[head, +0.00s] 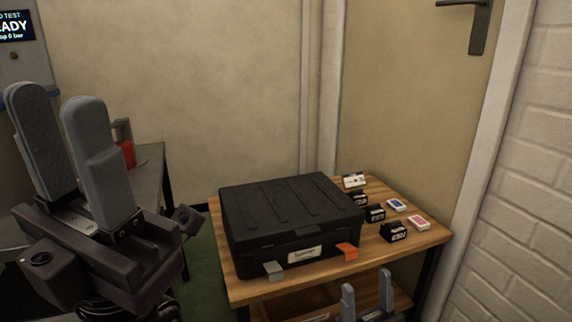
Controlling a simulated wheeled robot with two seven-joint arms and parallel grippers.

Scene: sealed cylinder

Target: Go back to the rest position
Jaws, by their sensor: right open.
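My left gripper (55,97) is large and close at the left of the head view. Its two grey fingers point up and stand apart, with nothing between them. My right gripper (366,280) shows at the bottom edge, right of centre. Its fingers point up, are apart and hold nothing. It appears in front of the wooden table (415,247), below the top's front edge. Most of my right arm is out of frame.
A black case (290,205) with its lid shut stands on the wooden table, with a grey tab (273,270) and an orange tab (347,251) at its front. Several small black holders and cards lie right of it. A red object (128,152) is on the left bench.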

